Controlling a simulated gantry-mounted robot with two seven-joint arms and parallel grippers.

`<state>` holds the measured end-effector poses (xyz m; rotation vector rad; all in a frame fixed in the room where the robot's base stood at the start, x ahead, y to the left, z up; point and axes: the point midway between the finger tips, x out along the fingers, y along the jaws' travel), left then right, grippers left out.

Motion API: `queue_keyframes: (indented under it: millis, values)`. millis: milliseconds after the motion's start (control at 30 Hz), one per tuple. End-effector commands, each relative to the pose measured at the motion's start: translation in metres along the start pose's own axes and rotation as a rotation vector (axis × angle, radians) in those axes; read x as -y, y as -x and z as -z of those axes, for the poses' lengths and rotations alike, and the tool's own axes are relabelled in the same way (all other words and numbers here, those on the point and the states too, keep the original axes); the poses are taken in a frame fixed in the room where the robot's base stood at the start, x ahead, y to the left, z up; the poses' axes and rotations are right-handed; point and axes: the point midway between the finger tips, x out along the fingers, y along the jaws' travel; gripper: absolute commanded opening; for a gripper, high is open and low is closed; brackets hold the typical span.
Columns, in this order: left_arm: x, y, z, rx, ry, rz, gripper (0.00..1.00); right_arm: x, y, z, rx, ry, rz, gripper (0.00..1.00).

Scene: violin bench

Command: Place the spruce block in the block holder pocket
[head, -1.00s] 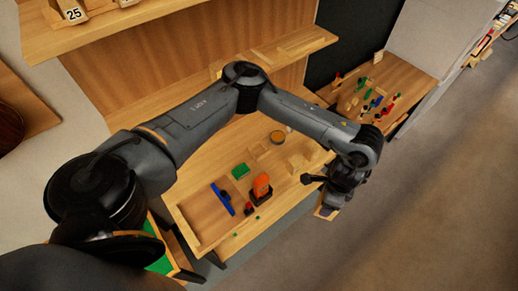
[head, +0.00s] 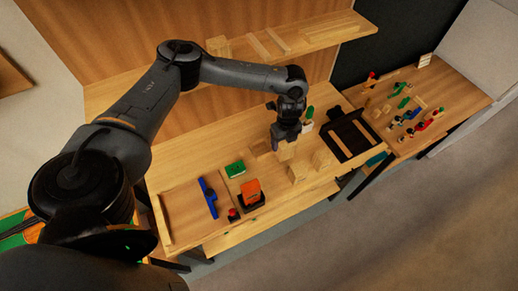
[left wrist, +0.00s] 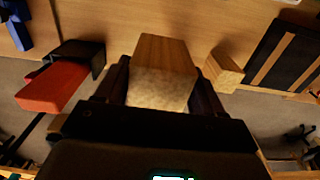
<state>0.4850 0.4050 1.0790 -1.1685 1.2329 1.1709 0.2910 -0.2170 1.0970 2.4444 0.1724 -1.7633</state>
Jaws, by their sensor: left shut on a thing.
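My left gripper (head: 285,139) is over the right-centre part of the bench in the head view. It is shut on a pale wooden block (head: 287,153), which I take as the spruce block. In the left wrist view the block (left wrist: 163,62) stands between the two dark fingers (left wrist: 163,92), its pale end face towards the camera. Two other pale wooden pieces, one (head: 297,173) and another (head: 322,159), stand close by on the bench. I cannot tell which piece is the block holder; its pocket is not clearly seen. My right gripper is not in view.
A black-framed tray (head: 336,143) lies right of the gripper. A shelf (head: 235,54) runs behind. A side table (head: 455,93) holds small coloured items.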

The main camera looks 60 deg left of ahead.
Motion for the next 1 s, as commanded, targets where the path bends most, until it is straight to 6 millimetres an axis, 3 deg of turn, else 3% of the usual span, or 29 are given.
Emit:
queue_keyframes:
  millis: [33, 267, 700, 1000]
  values:
    - [-0.003, -0.010, -0.005, -0.001, 0.009, 0.001, 0.34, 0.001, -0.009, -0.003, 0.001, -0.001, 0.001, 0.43]
    - [-0.011, -0.026, -0.026, 0.000, 0.022, 0.000, 0.34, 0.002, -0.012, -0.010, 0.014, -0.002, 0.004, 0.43]
    - [-0.027, -0.074, -0.106, 0.002, 0.020, 0.000, 0.33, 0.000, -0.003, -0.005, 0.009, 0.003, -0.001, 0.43]
    - [-0.031, -0.088, -0.124, -0.001, 0.018, 0.001, 0.33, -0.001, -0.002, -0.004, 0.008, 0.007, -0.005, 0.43]
